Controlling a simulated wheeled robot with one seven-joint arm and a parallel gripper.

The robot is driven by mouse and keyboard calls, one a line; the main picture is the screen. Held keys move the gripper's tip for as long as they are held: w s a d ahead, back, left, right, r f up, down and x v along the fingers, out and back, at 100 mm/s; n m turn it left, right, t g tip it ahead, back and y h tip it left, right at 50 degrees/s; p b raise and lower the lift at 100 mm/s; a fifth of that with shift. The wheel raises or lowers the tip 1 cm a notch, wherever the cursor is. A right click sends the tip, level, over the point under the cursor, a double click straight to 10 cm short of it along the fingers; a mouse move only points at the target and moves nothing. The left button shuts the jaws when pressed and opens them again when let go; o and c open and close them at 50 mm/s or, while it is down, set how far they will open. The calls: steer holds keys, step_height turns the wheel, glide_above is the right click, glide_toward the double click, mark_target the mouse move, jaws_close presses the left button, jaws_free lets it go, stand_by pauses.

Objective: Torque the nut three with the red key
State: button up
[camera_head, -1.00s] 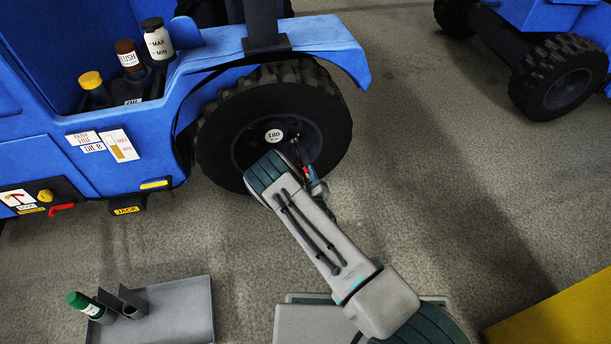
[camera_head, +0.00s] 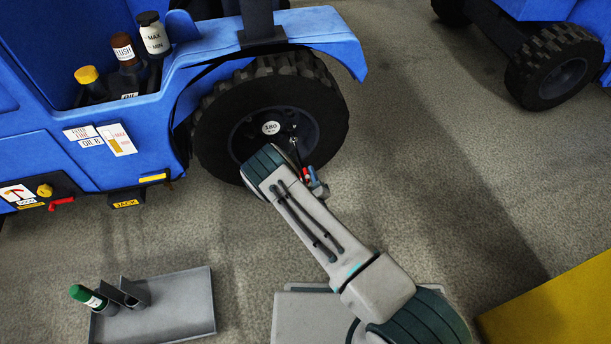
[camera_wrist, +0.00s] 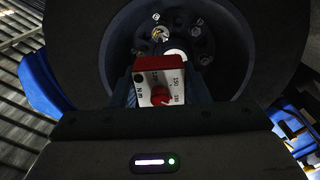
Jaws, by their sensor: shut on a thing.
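The red key (camera_wrist: 150,64) is a red-framed tool with a white dial face, a red knob and printed numbers. It sits between the dark blue fingers of my gripper (camera_wrist: 162,90), which is shut on it. In the head view a red bit of the key (camera_head: 306,173) shows beside my arm, in front of the wheel. Its shaft points at the wheel hub (camera_wrist: 177,38), where several nuts (camera_wrist: 199,22) show. A bright spot lies beyond the key; whether the key's end touches a nut, and which nut is number three, I cannot tell.
The wheel belongs to a blue vehicle (camera_head: 350,45) with several bottles (camera_head: 153,35) on its side and a round "180" label (camera_head: 271,128) on the hub. A grey tray (camera_head: 180,310) with a green-capped bottle (camera_head: 85,295) lies at lower left.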

steer(key=shift+s, duration=0.1)
steer(key=shift+p+v, duration=0.45)
steer(key=shift+v, duration=0.95)
